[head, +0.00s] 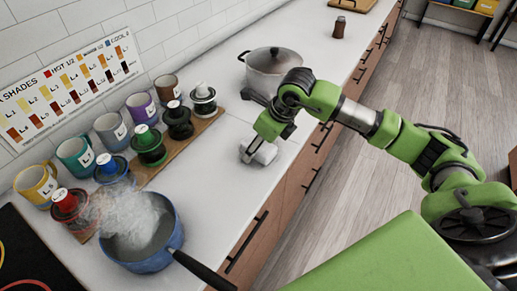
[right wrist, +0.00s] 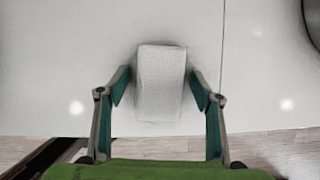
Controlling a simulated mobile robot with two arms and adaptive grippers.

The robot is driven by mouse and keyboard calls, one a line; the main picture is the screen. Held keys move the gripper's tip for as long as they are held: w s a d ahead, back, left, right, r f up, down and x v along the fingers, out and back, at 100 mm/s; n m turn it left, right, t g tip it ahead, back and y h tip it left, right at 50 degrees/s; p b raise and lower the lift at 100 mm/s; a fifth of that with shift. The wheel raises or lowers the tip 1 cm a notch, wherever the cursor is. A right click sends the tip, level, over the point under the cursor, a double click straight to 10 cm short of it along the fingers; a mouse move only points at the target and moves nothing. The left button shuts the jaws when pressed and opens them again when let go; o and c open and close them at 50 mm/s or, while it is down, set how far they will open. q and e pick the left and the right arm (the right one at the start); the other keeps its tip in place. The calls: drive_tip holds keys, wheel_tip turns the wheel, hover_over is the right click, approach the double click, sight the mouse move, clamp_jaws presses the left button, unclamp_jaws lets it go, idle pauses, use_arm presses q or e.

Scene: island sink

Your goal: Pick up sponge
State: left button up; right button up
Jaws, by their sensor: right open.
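The sponge (right wrist: 161,82) is a pale grey-white block lying on the white counter. In the right wrist view it sits between the two fingers of my right gripper (right wrist: 160,90), with a gap visible on each side. In the head view the sponge (head: 264,154) lies near the counter's front edge, partly hidden by my right gripper (head: 257,149). The right gripper is open, pointing down over the sponge. My left gripper is in neither view.
A steaming blue pot (head: 151,238) stands at the lower left, its black handle (head: 205,272) reaching past the counter edge. A lidded metal pot (head: 272,66) stands behind the gripper. Several mugs and colour-lidded jars line the wall. Counter left of the sponge is clear.

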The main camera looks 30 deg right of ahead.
idle(0.3)
drive_tip(key=c, duration=1)
drive_tip(key=shift+f, duration=0.1)
drive_tip(key=shift+s, duration=0.1)
drive_tip(key=shift+r+p, duration=0.35)
drive_tip(key=shift+p, duration=0.2)
drive_tip(key=r+b, duration=0.2)
drive_tip(key=shift+w+r, duration=0.2)
drive_tip(key=shift+r, duration=0.1)
drive_tip(key=s+a+r+b, duration=0.3)
drive_tip(key=s+a+r, duration=0.5)
drive_tip(key=s+r, duration=0.2)
drive_tip(key=shift+s+r, duration=0.15)
drive_tip(key=shift+s, duration=0.65)
drive_tip(key=shift+c, duration=0.4)
